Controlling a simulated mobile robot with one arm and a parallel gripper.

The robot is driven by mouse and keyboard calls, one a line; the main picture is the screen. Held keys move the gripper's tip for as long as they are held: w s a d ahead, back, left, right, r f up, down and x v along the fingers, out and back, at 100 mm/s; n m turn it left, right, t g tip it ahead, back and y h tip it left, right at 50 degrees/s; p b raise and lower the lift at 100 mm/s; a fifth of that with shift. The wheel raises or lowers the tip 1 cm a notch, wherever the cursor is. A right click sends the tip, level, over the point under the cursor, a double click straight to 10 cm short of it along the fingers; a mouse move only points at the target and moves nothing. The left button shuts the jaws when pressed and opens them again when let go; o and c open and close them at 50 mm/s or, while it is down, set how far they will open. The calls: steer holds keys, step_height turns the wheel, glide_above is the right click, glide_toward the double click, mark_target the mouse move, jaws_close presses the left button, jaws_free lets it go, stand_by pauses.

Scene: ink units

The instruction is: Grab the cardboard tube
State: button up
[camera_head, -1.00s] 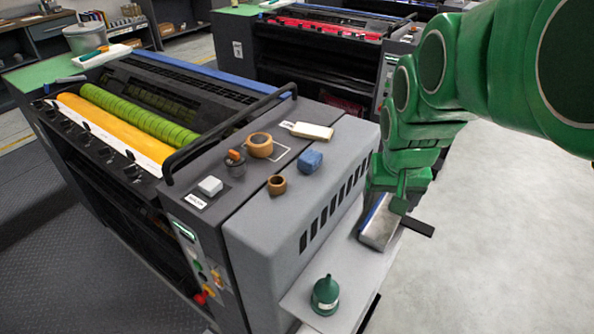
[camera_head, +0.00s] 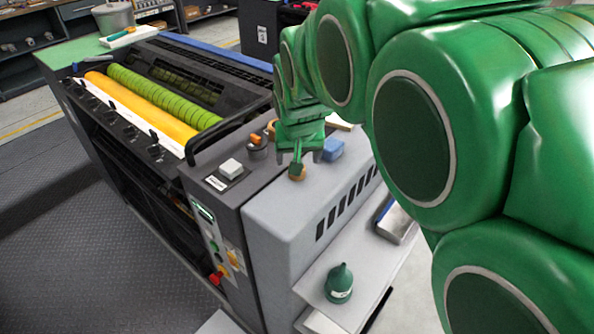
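A short, brown, hollow tube (camera_head: 297,173), which looks like the cardboard tube, stands on the grey machine top near its front edge. My green gripper (camera_head: 299,159) is over it, pointing down. The two fingers are spread apart, with the tube's top showing between and just below them. I cannot tell whether either finger touches the tube. The gripper partly hides the tube's upper rim.
A larger tan roll (camera_head: 272,127) is partly hidden behind my gripper. A blue block (camera_head: 333,149) is close on the right, and a dark pot with an orange top (camera_head: 257,146) on the left.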

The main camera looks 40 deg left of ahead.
steer(key=shift+x, duration=2.8)
steer(key=shift+r, duration=0.1)
steer(key=c, duration=1.1)
